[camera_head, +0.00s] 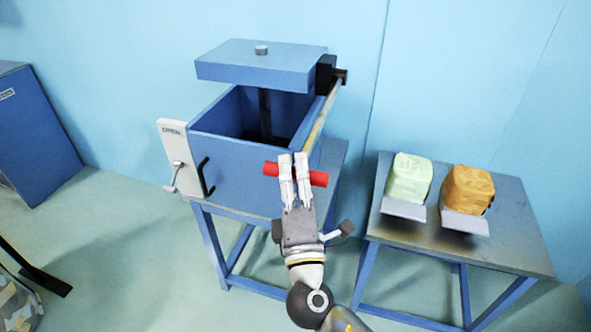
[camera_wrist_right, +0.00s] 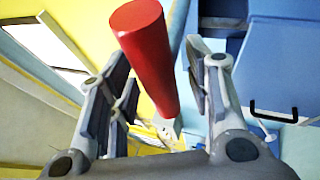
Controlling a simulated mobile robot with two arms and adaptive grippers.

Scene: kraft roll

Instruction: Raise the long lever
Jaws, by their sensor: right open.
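The long lever (camera_head: 321,118) is a worn yellowish bar on the right side of a blue box press (camera_head: 240,165). It runs from a dark pivot at the upper rear down toward the front. A red cylindrical grip (camera_head: 319,179) lies crosswise at its lower front end. My right gripper (camera_head: 293,156) is over the red grip with its fingers open. My left gripper is not in view.
A blue lid plate (camera_head: 262,65) is raised above the open box. A small crank (camera_head: 174,178) and a black handle (camera_head: 206,178) are on the box front. A table (camera_head: 460,245) at right bears a green bundle (camera_head: 409,180) and an orange bundle (camera_head: 467,190).

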